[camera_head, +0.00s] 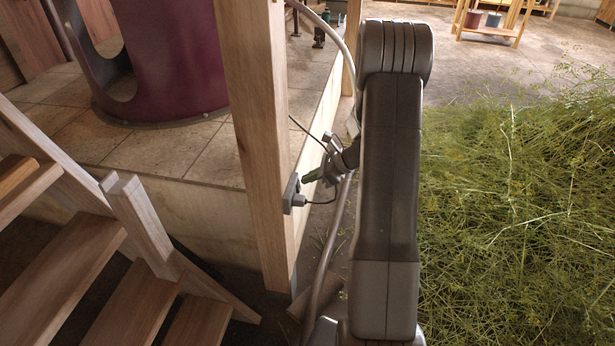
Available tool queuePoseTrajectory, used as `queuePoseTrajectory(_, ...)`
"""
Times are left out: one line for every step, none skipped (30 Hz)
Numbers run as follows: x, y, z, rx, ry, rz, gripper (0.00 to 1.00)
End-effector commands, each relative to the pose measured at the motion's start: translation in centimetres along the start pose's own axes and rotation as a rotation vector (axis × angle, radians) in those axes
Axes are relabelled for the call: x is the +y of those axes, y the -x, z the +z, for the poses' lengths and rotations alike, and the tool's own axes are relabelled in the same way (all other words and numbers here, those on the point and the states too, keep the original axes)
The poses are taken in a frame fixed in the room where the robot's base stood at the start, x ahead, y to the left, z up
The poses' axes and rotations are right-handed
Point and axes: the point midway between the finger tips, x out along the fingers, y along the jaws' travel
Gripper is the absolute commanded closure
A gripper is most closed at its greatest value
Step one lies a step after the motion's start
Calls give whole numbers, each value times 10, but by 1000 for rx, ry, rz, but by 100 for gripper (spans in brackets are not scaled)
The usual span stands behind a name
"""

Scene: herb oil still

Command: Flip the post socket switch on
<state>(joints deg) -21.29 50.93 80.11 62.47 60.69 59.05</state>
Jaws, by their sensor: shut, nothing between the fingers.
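The post socket (291,190) is a small grey box on the right side of the wooden post (262,130). A dark plug (299,200) with a black cord sits at its lower part. My gripper (306,179) is shut and empty, its greenish fingertips pointing left at the upper part of the socket, very close to it. I cannot tell whether the tips touch it. The switch itself is too small to make out, and its position cannot be seen.
A tiled platform (170,150) carries a large maroon vessel (175,50) behind the post. Wooden steps (75,270) stand at the left. A big heap of cut green herb (520,200) covers the floor at the right. A low wooden table (490,32) stands far back.

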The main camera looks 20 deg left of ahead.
Motion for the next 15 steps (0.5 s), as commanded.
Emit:
queuePoseTrajectory(1,7,-2,0,-2,-2,100)
queuePoseTrajectory(2,11,-4,0,-3,-1,100)
queuePoseTrajectory(4,16,-7,0,-3,-1,100)
queuePoseTrajectory(5,21,-10,0,-3,-1,100)
queuePoseTrajectory(6,27,-10,-1,0,-1,100)
queuePoseTrajectory(5,37,-6,0,3,-3,100)
queuePoseTrajectory(5,45,-4,-1,3,-4,100)
queuePoseTrajectory(5,51,-2,-1,2,-3,100)
queuePoseTrajectory(5,60,0,0,4,-3,100)
queuePoseTrajectory(5,67,1,0,4,-2,100)
queuePoseTrajectory(5,73,2,0,2,-2,100)
queuePoseTrajectory(5,81,4,0,2,-3,100)
queuePoseTrajectory(5,86,6,0,2,-2,100)
queuePoseTrajectory(5,92,7,0,2,-1,100)
queuePoseTrajectory(5,98,8,1,2,-2,100)
